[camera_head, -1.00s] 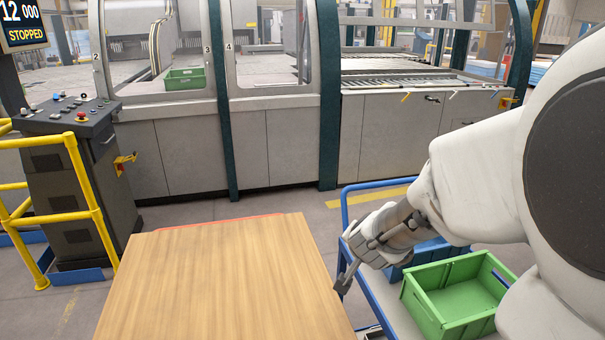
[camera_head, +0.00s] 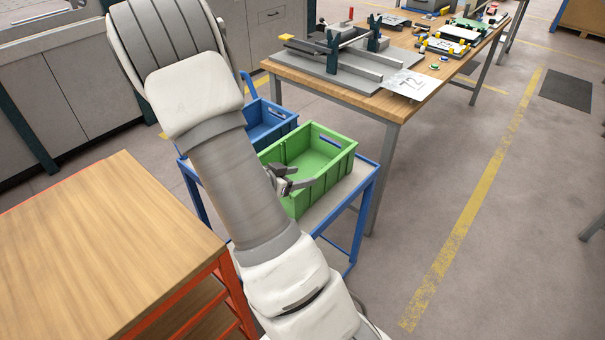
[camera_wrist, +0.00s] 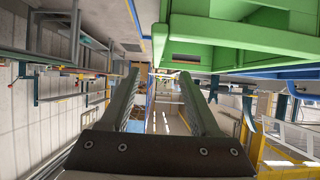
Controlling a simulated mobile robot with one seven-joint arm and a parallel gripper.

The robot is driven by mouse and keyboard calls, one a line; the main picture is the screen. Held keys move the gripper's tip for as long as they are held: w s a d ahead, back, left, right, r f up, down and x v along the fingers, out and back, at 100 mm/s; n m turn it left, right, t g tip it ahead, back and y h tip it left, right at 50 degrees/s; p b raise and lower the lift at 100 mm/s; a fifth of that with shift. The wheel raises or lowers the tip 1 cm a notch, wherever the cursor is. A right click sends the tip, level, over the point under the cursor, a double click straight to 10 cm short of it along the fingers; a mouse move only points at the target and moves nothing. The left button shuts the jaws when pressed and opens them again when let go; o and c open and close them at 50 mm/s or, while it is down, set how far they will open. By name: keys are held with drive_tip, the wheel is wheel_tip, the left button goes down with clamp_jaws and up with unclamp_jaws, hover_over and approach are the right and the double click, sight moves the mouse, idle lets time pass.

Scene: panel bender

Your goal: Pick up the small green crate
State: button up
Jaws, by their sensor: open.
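A green crate (camera_head: 328,182) stands upright on a blue-framed trolley (camera_head: 362,190), with its open top showing and its inside looking empty. My gripper (camera_head: 291,181) is at the crate's near left side in the head view, partly overlapping its wall. In the wrist view my gripper (camera_wrist: 160,92) is open, with its two fingers apart and nothing between them. The green crate (camera_wrist: 235,32) fills the upper right there, beside and beyond the right finger. I cannot tell whether the gripper touches it. My arm hides part of the crate's near left side in the head view.
A blue crate (camera_head: 268,122) stands beside the green one on the trolley. A wooden-topped table with an orange frame (camera_head: 100,250) is at the lower left. A workbench with fixtures (camera_head: 385,95) stands behind the trolley.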

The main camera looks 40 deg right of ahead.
sight(322, 170)
drive_tip(key=x, duration=0.6)
drive_tip(key=shift+b, duration=0.35)
drive_tip(key=shift+r+b+x, duration=0.15)
drive_tip(key=shift+x, duration=1.25)
drive_tip(key=shift+r+b+x, duration=0.1)
drive_tip(key=shift+b+x, duration=0.05)
drive_tip(key=shift+x, duration=1.3)
drive_tip(key=shift+d, duration=0.1)
clamp_jaws()
drive_tip(key=shift+r, duration=0.1)
